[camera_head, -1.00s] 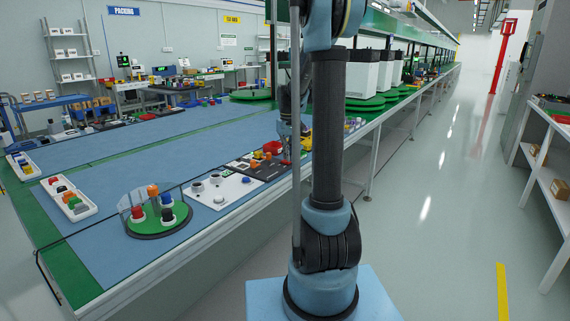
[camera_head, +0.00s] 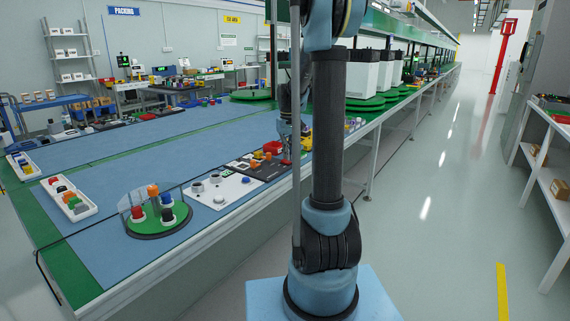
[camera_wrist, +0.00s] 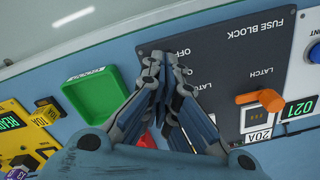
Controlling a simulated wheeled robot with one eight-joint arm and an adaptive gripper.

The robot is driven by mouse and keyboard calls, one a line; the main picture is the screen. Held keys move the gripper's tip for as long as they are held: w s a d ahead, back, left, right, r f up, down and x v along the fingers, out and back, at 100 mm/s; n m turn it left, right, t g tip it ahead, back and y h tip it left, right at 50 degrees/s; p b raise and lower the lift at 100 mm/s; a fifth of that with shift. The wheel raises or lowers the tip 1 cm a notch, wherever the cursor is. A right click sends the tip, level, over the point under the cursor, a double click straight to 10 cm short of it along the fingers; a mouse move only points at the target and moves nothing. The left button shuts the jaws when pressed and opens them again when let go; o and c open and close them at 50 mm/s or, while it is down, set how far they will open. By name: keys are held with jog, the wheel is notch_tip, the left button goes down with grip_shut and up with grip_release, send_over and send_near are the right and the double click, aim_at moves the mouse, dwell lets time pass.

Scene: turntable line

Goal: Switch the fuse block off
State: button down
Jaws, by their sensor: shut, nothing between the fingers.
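The fuse block (camera_wrist: 222,62) is a dark panel labelled "FUSE BLOCK" and "OFF", with "LATCH" printed twice. An orange latch lever (camera_wrist: 260,99) stands at its right side, beside a small "20A" label. My gripper (camera_wrist: 164,60) is shut and empty, its fingertips over the panel's left part near the "OFF" label. I cannot tell whether they touch it. The fingers hide part of the panel, including most of any lever under them. A red part (camera_wrist: 147,140) shows partly below the fingers. In the head view the fuse block (camera_head: 245,167) lies on the bench beside my gripper (camera_head: 287,160).
A green tray (camera_wrist: 92,98) and a yellow block with a "READY" display (camera_wrist: 12,122) lie left of the panel in the wrist view. In the head view a white panel (camera_head: 228,192) and a round green stand (camera_head: 160,228) are nearer. Blue bench surface is clear behind them.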

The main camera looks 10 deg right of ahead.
aim_at(288, 162)
jog(key=shift+r, duration=2.9)
jog(key=shift+s, duration=0.2)
jog(key=s+f+m+t, duration=0.1)
jog(key=s+f, duration=0.2)
jog(key=s, duration=1.1)
jog(key=s+f+m+t, duration=0.1)
jog(key=s+f, duration=0.1)
jog(key=s, duration=1.2)
jog(key=s+a+f, duration=0.1)
jog(key=s+f, duration=0.6)
jog(key=shift+s+m, duration=0.35)
jog(key=shift+m, duration=0.05)
jog(key=shift+f, duration=0.1)
